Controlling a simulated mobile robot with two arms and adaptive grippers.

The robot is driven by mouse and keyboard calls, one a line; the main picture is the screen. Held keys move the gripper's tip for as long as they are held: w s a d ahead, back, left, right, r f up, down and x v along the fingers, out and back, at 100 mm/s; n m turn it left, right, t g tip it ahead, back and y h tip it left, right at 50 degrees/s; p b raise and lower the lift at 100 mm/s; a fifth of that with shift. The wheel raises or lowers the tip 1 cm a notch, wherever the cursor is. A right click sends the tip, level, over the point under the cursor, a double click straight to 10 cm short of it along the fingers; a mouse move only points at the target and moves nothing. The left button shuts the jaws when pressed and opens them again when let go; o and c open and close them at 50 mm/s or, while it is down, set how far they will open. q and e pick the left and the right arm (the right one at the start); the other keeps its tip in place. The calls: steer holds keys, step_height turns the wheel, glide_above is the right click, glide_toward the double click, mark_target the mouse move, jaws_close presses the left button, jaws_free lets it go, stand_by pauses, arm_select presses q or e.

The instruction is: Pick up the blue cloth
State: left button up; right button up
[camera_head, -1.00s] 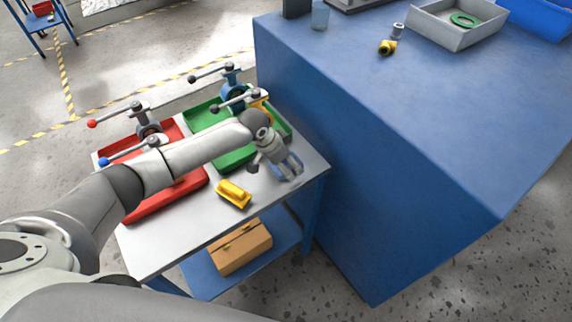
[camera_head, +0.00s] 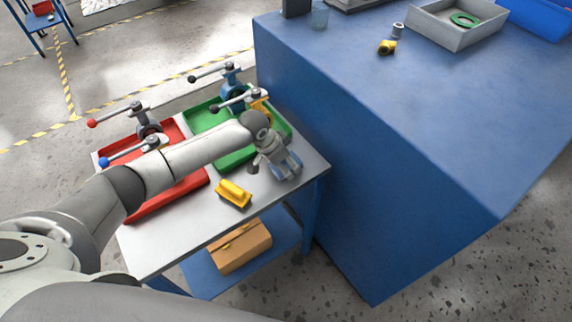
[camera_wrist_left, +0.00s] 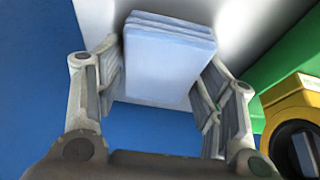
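The blue cloth (camera_wrist_left: 168,55) is a light blue folded stack in the left wrist view. In the head view the cloth (camera_head: 291,163) lies at the right edge of the grey cart top, partly hidden by my left gripper (camera_head: 284,170). In the left wrist view my left gripper (camera_wrist_left: 165,90) has its fingers spread on both sides of the cloth. The fingers are close to its side edges; I cannot tell whether they touch it. My right gripper is in neither view.
On the cart top (camera_head: 180,235) are a red tray (camera_head: 165,200), a green tray (camera_head: 232,160) with valves, and a yellow object (camera_head: 234,193). A large blue bench (camera_head: 400,150) stands close at the right. A brown box (camera_head: 240,248) sits on the lower shelf.

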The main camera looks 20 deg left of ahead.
mark_target(285, 163)
arm_select(q)
steer(key=c, duration=0.4)
steer(key=shift+c, duration=0.2)
steer(key=shift+r, duration=0.5)
step_height(285, 163, up, 3)
steer(key=shift+f+b, duration=0.1)
steer(key=shift+b, duration=0.2)
steer(key=s+a+r+b, duration=0.3)
steer(key=s+a+r, duration=0.6)
steer(key=a, duration=0.1)
steer(key=shift+s+a+r, duration=0.15)
steer(key=shift+s+r, duration=0.1)
steer(key=shift+r, duration=0.15)
